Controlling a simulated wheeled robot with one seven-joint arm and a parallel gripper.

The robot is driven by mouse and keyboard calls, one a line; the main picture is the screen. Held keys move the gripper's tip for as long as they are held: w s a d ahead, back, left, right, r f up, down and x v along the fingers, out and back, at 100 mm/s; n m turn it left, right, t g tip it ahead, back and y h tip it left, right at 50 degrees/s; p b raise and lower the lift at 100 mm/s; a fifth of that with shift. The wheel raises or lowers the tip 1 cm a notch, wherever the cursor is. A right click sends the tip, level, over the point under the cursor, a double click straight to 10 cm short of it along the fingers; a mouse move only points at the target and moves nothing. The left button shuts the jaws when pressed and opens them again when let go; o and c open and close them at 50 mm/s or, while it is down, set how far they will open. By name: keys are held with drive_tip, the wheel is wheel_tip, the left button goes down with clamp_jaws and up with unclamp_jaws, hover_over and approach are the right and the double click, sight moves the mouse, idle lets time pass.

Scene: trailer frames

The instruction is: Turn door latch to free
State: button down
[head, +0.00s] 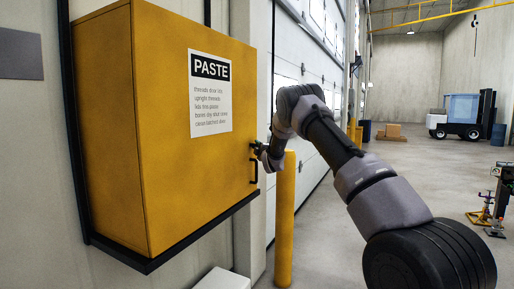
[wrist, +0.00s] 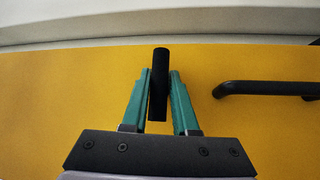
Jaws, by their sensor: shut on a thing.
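A yellow wall cabinet (head: 165,130) with a PASTE label hangs at the left in the head view. My gripper (head: 256,148) is at the right edge of its door. In the wrist view, the green fingers of my gripper (wrist: 160,90) are shut on a black latch (wrist: 160,85), one finger on each side. The latch is a short dark bar, lying lengthwise between the fingers against the yellow door (wrist: 70,95). A black door handle (wrist: 265,89) is to the right of it, apart from the fingers. In the head view the latch is hidden by my gripper.
The handle (head: 254,171) sits just below my gripper in the head view. A yellow post (head: 285,220) stands right of the cabinet, before a white roller door (head: 300,75). A blue-and-white vehicle (head: 460,112) stands far back. The floor between is mostly free.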

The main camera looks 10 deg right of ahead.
drive_tip(key=shift+r, duration=0.1)
drive_tip(key=m+g, duration=0.3)
drive_tip(key=shift+r+h, duration=0.15)
drive_tip(key=shift+h, duration=0.15)
drive_tip(key=m+g, duration=0.2)
drive_tip(key=g, duration=0.1)
drive_tip(key=shift+d+m+y, duration=0.3)
drive_tip(key=shift+y, duration=0.1)
drive_tip(key=m+g, duration=0.1)
drive_tip(key=g, duration=0.1)
drive_tip(key=shift+w+a+g+y, duration=0.1)
drive_tip(key=shift+g+y, duration=0.2)
drive_tip(key=shift+y, duration=0.1)
drive_tip(key=shift+m+g+y, duration=0.6)
drive_tip(key=shift+m+g, duration=0.4)
drive_tip(key=shift+g, duration=0.3)
drive_tip(key=c, duration=0.7)
unclamp_jaws()
drive_tip(key=shift+c, duration=0.2)
drive_tip(key=shift+a, duration=0.1)
